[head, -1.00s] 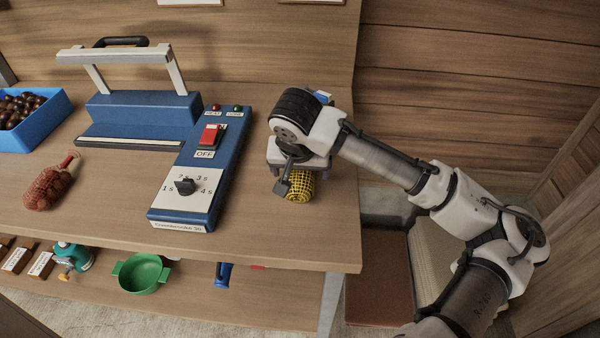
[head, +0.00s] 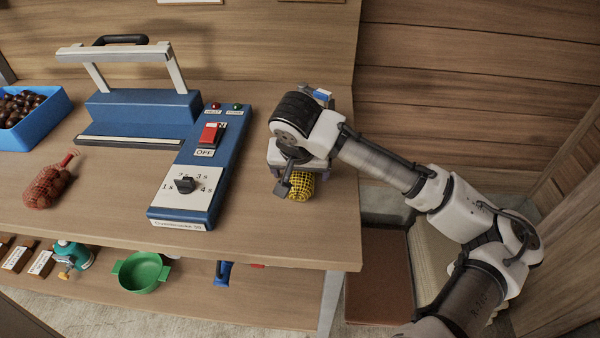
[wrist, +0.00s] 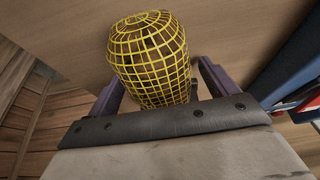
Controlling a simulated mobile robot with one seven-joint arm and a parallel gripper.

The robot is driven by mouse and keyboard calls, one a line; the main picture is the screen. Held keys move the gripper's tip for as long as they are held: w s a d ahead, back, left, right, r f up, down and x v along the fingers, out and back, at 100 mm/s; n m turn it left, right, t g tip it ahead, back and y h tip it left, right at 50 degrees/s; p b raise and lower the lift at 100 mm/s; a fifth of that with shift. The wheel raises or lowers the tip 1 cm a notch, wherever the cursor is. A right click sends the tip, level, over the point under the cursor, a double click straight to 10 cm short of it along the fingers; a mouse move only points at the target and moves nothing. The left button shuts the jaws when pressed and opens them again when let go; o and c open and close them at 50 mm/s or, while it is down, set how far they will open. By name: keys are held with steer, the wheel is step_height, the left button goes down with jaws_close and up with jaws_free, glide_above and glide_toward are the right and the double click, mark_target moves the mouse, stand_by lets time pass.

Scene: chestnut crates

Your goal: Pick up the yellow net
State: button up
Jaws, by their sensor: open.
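The yellow net (head: 301,186), filled with brown chestnuts, lies on the table near its right end, partly hidden under my gripper in the head view. In the wrist view the yellow net (wrist: 150,60) is large, with its lower part between the two purple fingers. My gripper (wrist: 155,88) is open, with one finger on each side of the net. A gap shows beside the right finger; I cannot tell whether the left finger touches. In the head view my gripper (head: 297,168) is low over the table.
A blue sealing machine (head: 200,170) with a dial and red switch stands left of my gripper. A red net of chestnuts (head: 47,187) and a blue crate (head: 40,125) are further left. A green bowl (head: 142,272) is on the lower shelf. The table's right edge is close.

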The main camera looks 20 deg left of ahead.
steer(key=shift+c, duration=0.3)
steer(key=c, duration=1.3)
steer(key=shift+c, duration=0.2)
steer(key=shift+r, duration=0.2)
